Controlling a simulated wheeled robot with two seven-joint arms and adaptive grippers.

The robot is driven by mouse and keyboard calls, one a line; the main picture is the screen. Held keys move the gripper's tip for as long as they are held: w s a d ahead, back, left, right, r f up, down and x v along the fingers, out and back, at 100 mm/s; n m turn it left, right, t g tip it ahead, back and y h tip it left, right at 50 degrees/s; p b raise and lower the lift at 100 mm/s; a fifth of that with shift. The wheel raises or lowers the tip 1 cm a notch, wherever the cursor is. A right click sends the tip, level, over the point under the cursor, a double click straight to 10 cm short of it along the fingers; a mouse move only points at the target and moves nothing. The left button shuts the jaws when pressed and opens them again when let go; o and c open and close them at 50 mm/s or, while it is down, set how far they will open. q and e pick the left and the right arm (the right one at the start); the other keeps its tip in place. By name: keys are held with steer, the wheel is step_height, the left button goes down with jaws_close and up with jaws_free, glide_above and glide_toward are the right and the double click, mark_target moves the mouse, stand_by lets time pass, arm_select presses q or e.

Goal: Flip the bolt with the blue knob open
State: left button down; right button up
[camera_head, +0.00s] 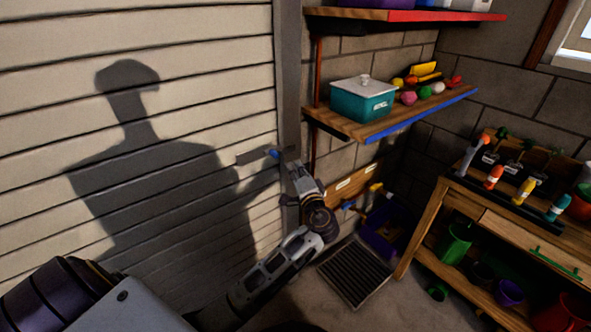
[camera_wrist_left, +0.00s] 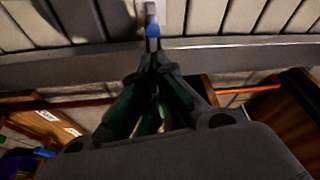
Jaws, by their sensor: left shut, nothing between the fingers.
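The bolt (camera_head: 252,157) is a grey bar on the pale slatted door, close to the grey upright post. Its blue knob (camera_head: 274,153) faces my left gripper (camera_head: 288,163), whose fingers are shut and empty at the post. In the left wrist view the blue knob (camera_wrist_left: 152,28) shows just beyond the closed fingertips (camera_wrist_left: 156,62), in line with them. I cannot tell whether the tips touch the knob. Part of the bolt is hard to make out behind the gripper and post. My right gripper is not in view.
Right of the post, a wooden shelf with a blue edge (camera_head: 424,114) holds a teal box (camera_head: 362,101) and small coloured items. A workbench (camera_head: 428,222) stands at the right. A grey floor grate (camera_head: 355,272) lies below my arm.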

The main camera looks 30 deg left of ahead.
mark_target(273, 154)
arm_select(q)
steer(key=x, duration=0.7)
steer(key=shift+w+a, duration=0.2)
steer(key=shift+w, duration=0.05)
steer(key=shift+w+a, duration=0.15)
steer(key=shift+a, duration=0.05)
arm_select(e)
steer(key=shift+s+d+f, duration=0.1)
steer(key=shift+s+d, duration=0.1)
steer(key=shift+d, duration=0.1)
arm_select(q)
steer(key=s, duration=0.1)
steer(key=s+a, duration=0.1)
steer(key=s, duration=0.1)
steer(key=s+a, duration=0.1)
steer(key=shift+s+p, duration=0.3)
steer(key=shift+p, duration=0.1)
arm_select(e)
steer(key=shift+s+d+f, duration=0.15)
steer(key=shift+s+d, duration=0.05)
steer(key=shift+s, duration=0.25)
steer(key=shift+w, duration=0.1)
arm_select(q)
steer(key=shift+s+d+f, duration=0.1)
steer(key=shift+f, duration=0.05)
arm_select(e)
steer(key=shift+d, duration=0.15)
